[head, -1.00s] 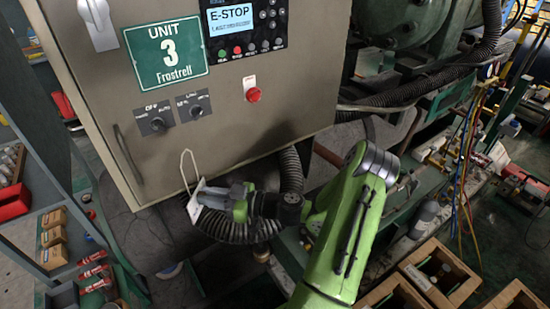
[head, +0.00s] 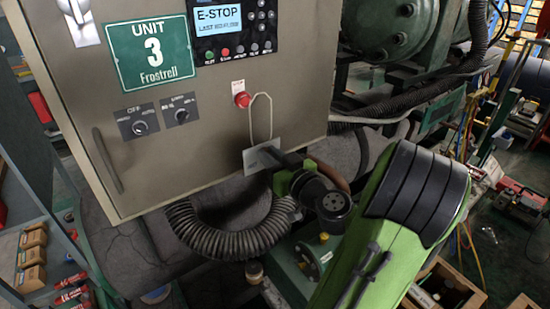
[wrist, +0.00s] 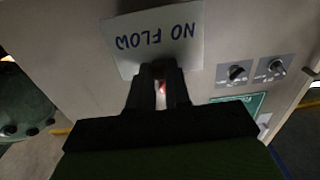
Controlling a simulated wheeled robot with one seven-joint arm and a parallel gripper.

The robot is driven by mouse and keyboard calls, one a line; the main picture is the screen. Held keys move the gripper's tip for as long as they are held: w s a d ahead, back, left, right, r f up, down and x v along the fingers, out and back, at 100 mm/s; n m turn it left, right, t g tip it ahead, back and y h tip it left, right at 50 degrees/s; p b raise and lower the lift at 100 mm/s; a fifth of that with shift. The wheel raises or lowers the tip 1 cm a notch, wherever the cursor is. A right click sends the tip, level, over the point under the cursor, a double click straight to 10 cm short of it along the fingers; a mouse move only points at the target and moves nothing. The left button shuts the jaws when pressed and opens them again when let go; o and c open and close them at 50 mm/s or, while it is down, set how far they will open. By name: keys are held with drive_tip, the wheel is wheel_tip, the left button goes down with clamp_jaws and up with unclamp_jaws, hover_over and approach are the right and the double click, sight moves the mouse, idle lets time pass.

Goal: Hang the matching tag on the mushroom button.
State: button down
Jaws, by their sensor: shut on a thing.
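The red mushroom button (head: 241,99) is on the front of the grey cabinet, below the display that reads E-STOP. My gripper (head: 274,160) is shut on a white tag (head: 256,159) with a tall wire loop (head: 260,112). The loop stands upright above the tag, and its top is close to the button's right side in the head view. I cannot tell whether it touches the button. In the wrist view, the tag (wrist: 158,38) reads NO FLOW upside down between my fingertips (wrist: 160,88). A small red spot shows between the fingers.
The cabinet (head: 200,165) carries a green Unit 3 Frostrell plate (head: 151,53), two rotary switches (head: 140,127) and a long handle (head: 107,160). A ribbed black hose (head: 225,238) runs below it. Shelves with small boxes (head: 32,256) stand at the left.

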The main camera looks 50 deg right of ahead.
drive_tip(key=shift+p+x, duration=3.35)
drive_tip(key=shift+x, duration=1.15)
drive_tip(key=shift+w+f, duration=0.1)
drive_tip(key=shift+f, duration=0.1)
wheel_tip(320, 180, down, 2)
drive_tip(key=b, duration=0.3)
drive_tip(key=shift+f, duration=0.2)
drive_tip(key=c, duration=1)
unclamp_jaws()
drive_tip(key=shift+a, duration=0.1)
drive_tip(key=b+v, duration=0.9)
drive_tip(key=v, duration=0.6)
drive_tip(key=shift+s+r+b, duration=0.1)
drive_tip(key=shift+s+b, duration=0.3)
